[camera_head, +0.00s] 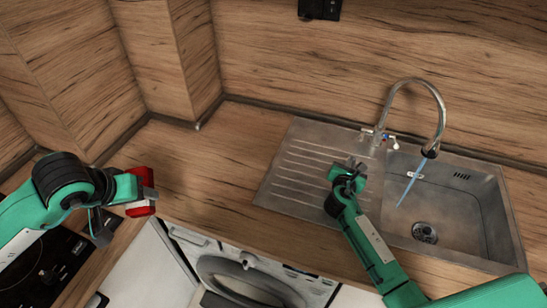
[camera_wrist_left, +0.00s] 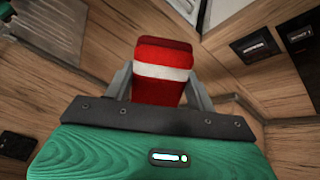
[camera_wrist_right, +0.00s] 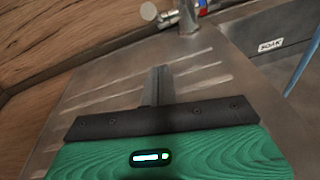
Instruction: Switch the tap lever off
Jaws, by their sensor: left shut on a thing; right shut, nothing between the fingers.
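The chrome tap (camera_head: 380,122) has a curved spout and stands at the back of the sink. A blue stream of water (camera_head: 409,184) runs from the spout into the basin. The small tap lever (camera_head: 390,139) with red and blue marks is at the tap's base; its marks also show at the top of the right wrist view (camera_wrist_right: 202,8). My right gripper (camera_head: 352,164) is shut and empty over the drainboard, in front of the lever and apart from it. My left gripper (camera_head: 148,193) is shut on a red block with a white band (camera_wrist_left: 162,85).
The steel sink (camera_head: 285,178) has a ribbed drainboard on the left and a basin with a drain on the right. A black hob (camera_head: 65,262) is at lower left, a washing machine (camera_head: 225,275) below the counter. The wooden counter (camera_head: 230,150) left of the sink is clear.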

